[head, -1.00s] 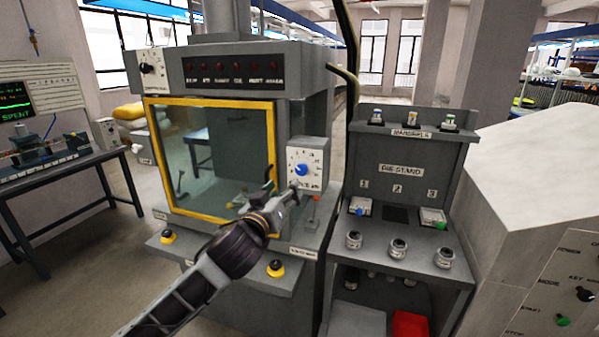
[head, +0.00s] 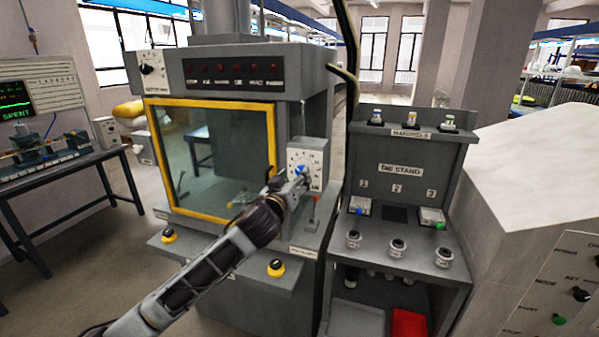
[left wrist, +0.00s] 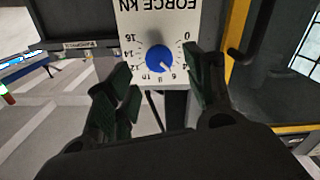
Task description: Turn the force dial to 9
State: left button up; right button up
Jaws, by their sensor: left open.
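The force dial is a blue knob (head: 300,170) on a white plate on the front of the grey press. In the left wrist view the knob (left wrist: 159,59) shows upside down, with numbers around it from 0 to 16 and the words FORCE KN. Its pointer mark seems to lie toward 4 to 6, but is too small to read surely. My left gripper (head: 297,184) is just in front of the dial, partly covering its lower part. In the left wrist view its open fingers (left wrist: 160,78) stand to either side of the knob, apparently apart from it. My right gripper is not seen.
The press's yellow-framed window (head: 272,140) is left of the dial. The die stand (head: 400,170) stands close on the right. A dark handle (left wrist: 246,40) shows beside the dial in the left wrist view.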

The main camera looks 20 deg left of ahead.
pick_arm(q)
jog(key=shift+w+d+p, duration=0.1)
jog(key=shift+w+p, duration=0.25)
jog(key=shift+w, duration=2.05)
jog(key=c, duration=1)
